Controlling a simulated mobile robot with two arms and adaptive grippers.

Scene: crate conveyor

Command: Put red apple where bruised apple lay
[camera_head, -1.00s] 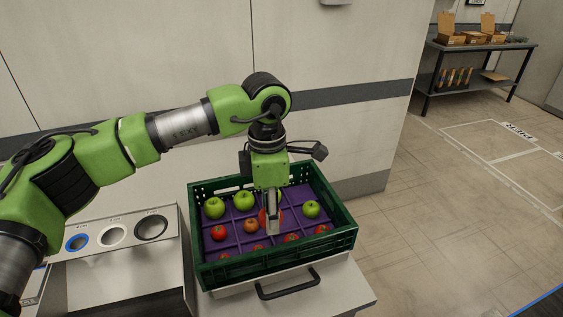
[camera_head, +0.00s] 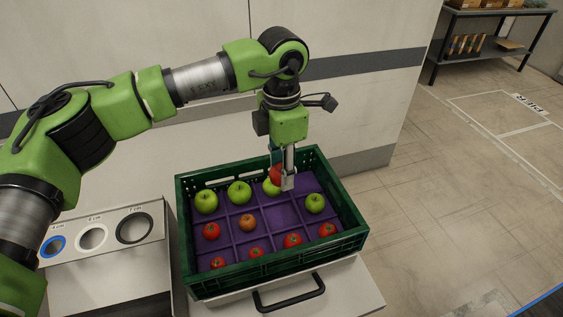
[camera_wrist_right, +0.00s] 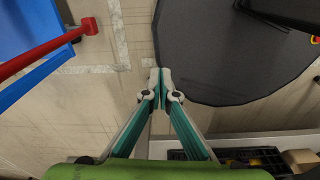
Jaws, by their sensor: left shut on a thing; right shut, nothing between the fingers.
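The green crate (camera_head: 272,255) has a purple divided insert holding several apples. My left gripper (camera_head: 288,183) is shut on a red apple (camera_head: 276,173), held above the crate and partly hidden by the fingers. A brownish, dull apple (camera_head: 247,223), which may be the bruised one, lies in a middle compartment. A compartment to its right (camera_head: 282,215) looks empty. A red apple (camera_head: 211,231) lies left of the brownish apple. More red apples (camera_head: 293,240) lie in the front row. My right gripper (camera_wrist_right: 160,85) is shut and empty, away from the crate.
Green apples (camera_head: 206,201) lie along the crate's back, and another (camera_head: 314,203) at its right. A sizing panel (camera_head: 92,237) with round holes stands left of the crate. A black handle (camera_head: 290,293) is in front. A wall (camera_head: 160,60) stands behind.

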